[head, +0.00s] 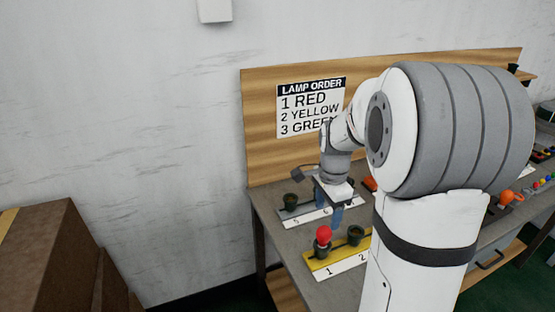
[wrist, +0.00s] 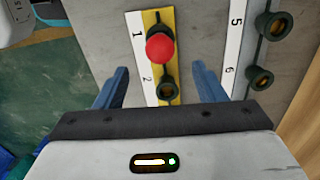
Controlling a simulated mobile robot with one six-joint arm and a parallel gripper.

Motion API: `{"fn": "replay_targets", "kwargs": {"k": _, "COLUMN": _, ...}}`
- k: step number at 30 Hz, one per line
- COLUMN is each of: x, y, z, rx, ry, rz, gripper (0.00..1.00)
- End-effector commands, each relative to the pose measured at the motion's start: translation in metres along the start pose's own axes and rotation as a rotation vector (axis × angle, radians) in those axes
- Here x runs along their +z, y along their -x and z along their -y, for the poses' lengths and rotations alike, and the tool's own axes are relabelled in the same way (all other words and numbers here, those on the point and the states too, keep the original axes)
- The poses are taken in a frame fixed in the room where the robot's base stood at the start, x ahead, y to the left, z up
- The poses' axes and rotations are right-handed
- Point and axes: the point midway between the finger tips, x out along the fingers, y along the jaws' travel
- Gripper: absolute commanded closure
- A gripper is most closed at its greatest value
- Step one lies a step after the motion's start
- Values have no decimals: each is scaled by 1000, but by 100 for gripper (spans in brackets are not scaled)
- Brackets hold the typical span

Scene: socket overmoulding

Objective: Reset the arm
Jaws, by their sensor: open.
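My gripper (head: 329,205) hangs over the workbench near the socket strips, and my arm reaches in from the right. In the wrist view its two blue fingers (wrist: 162,88) are spread apart with nothing held between them. A red lamp (head: 323,234) sits in socket 1 of the yellow strip (head: 327,272); it also shows in the wrist view (wrist: 160,47). Socket 2 (wrist: 167,89) beside it is empty and lies between the fingers in that view. A white strip (wrist: 233,48) with sockets 5 and 6 (wrist: 259,78) lies alongside, both sockets empty.
A lamp order sign (head: 306,104) on the wooden backboard (head: 262,150) reads red, yellow, green. Several small coloured parts and an orange piece (head: 506,197) lie at the bench's right. Brown boxes (head: 45,262) stand at the left. My arm hides much of the bench.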

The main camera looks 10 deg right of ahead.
Motion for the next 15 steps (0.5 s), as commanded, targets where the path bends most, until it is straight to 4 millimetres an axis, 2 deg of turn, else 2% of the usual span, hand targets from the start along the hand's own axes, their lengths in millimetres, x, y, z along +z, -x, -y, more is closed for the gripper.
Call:
{"fn": "replay_targets", "kwargs": {"k": 2, "x": 1, "y": 1, "z": -1, "rx": -1, "ry": 6, "rz": -1, "gripper": 36}}
{"fn": "replay_targets", "kwargs": {"k": 5, "x": 12, "y": 12, "z": -10, "rx": -18, "ry": 105, "rz": -8, "gripper": 36}}
{"fn": "replay_targets", "kwargs": {"k": 8, "x": 31, "y": 28, "z": -28, "rx": -45, "ry": 290, "rz": -23, "gripper": 36}}
{"fn": "replay_targets", "kwargs": {"k": 15, "x": 81, "y": 56, "z": -90, "rx": -114, "ry": 857, "rz": -90, "gripper": 36}}
